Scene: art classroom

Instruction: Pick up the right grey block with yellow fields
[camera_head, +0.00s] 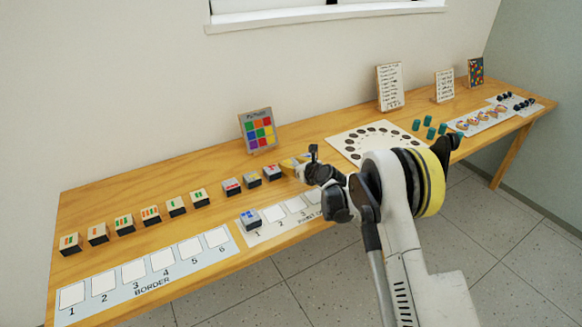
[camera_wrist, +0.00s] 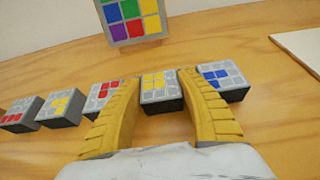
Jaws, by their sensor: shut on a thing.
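In the wrist view, a grey block with yellow fields (camera_wrist: 160,88) sits between the two yellow fingers of my gripper (camera_wrist: 158,80). The fingers are shut on its left and right sides. It appears level with the row of blocks; I cannot tell whether it touches the table. Another grey block with yellow fields (camera_wrist: 60,106) stands farther left, beyond a red-field block (camera_wrist: 104,95).
A blue-field block (camera_wrist: 224,80) stands close to my right finger. Another red-field block (camera_wrist: 20,112) is at far left. The colour-grid picture (camera_head: 258,131) stands behind the row. A numbered strip with a blue-field block (camera_head: 250,219) lies in front. A white board (camera_head: 340,143) lies to the right.

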